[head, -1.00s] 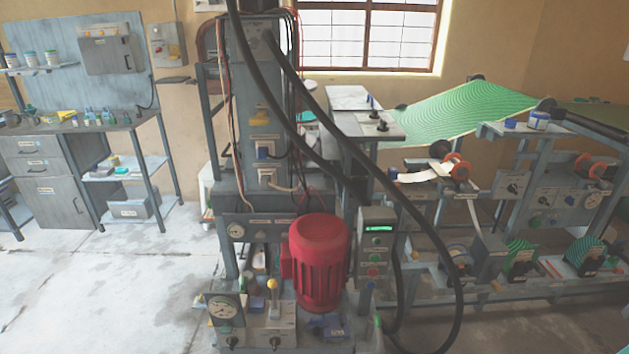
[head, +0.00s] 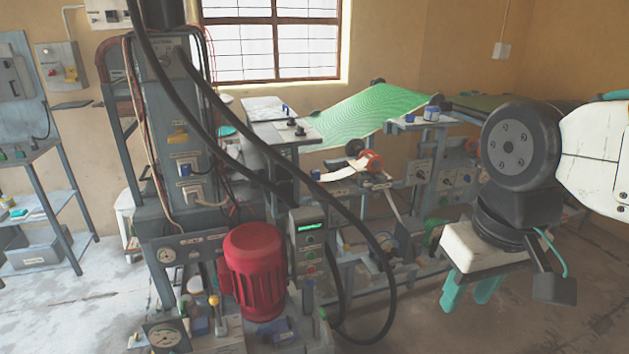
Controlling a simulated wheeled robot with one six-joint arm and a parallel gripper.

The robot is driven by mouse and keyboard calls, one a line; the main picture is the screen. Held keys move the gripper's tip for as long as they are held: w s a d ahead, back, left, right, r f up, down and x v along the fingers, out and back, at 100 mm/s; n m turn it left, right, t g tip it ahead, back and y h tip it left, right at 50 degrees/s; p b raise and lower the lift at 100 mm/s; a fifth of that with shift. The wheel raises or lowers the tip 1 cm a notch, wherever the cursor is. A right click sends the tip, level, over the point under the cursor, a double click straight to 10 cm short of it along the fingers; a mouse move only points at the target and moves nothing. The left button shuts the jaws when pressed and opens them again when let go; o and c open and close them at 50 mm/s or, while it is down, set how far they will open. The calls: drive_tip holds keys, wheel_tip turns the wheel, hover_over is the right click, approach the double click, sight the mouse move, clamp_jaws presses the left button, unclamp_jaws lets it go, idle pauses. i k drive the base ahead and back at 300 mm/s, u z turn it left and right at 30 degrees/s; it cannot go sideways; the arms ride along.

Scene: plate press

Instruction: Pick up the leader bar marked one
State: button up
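No leader bar marked one can be made out in the head view; any marking is too small to read. My gripper (head: 467,298) hangs at the right of the head view, with its teal fingers pointing down. The two fingers stand apart with nothing visible between them. It is in front of the right part of the machine line and hides some of it.
A grey press with a red motor (head: 252,272) and a control box (head: 308,245) stands left of centre. Black hoses (head: 392,270) loop beside it. A green sheet (head: 375,115) slopes behind. A shelf (head: 45,255) stands at far left. Floor (head: 590,310) at lower right is clear.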

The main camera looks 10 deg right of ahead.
sight(314, 174)
drive_tip(key=z, duration=1.25)
drive_tip(key=i, duration=2.65)
drive_tip(key=u, duration=2.65)
